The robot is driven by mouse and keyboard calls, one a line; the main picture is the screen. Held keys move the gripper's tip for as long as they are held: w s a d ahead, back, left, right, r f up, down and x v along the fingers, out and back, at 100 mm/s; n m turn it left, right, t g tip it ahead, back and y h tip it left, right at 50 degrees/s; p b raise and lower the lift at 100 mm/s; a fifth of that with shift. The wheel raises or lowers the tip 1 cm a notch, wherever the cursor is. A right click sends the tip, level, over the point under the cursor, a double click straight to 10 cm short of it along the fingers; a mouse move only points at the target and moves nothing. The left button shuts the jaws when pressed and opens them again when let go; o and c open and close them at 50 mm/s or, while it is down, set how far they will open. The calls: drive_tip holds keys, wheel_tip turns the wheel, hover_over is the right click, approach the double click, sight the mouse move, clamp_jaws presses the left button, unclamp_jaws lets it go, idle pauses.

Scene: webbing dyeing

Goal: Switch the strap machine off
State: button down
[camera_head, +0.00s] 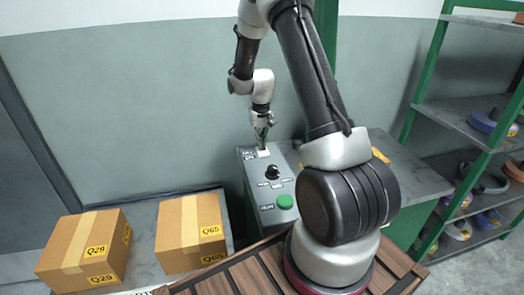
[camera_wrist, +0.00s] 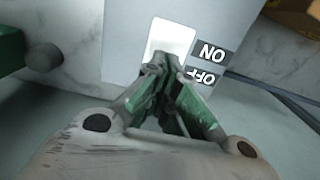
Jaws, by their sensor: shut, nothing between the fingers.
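The strap machine's grey control box (camera_head: 246,165) stands in the middle of the head view. A white switch (camera_head: 264,153) is at the far end of its top panel. In the wrist view the white switch (camera_wrist: 172,36) lies just beyond the fingertips, beside an ON label (camera_wrist: 211,52) and an OFF label (camera_wrist: 206,78). My gripper (camera_head: 262,142) is shut and empty, pointing down at the switch. In the wrist view my gripper (camera_wrist: 160,72) overlaps the switch's near part, close to the OFF label. I cannot tell whether it touches or which way the switch is set.
A black knob (camera_head: 272,172) and a green button (camera_head: 284,202) sit nearer on the panel. Two cardboard boxes, one left (camera_head: 83,245) and one right (camera_head: 190,232), stand on the grey surface. A green-framed shelf (camera_head: 455,120) with coloured rolls is at right.

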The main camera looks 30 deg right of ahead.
sight(265, 152)
drive_tip(key=shift+r, duration=3.35)
drive_tip(key=s, duration=0.2)
drive_tip(key=s+f+g, duration=0.1)
drive_tip(key=shift+s+a, duration=0.25)
drive_tip(key=shift+s, duration=0.05)
drive_tip(key=s+a+r+n+t, duration=0.1)
drive_tip(key=s+a+r+t, duration=0.1)
drive_tip(key=s+r, duration=1)
drive_tip(key=s+a+r+n+t, duration=0.2)
drive_tip(key=s+a+r+t, duration=0.1)
drive_tip(key=s+r, duration=0.8)
drive_tip(key=s+a, duration=0.1)
drive_tip(key=s, duration=0.3)
drive_tip(key=shift+s+a+r, duration=0.15)
drive_tip(key=shift+a+r, duration=0.2)
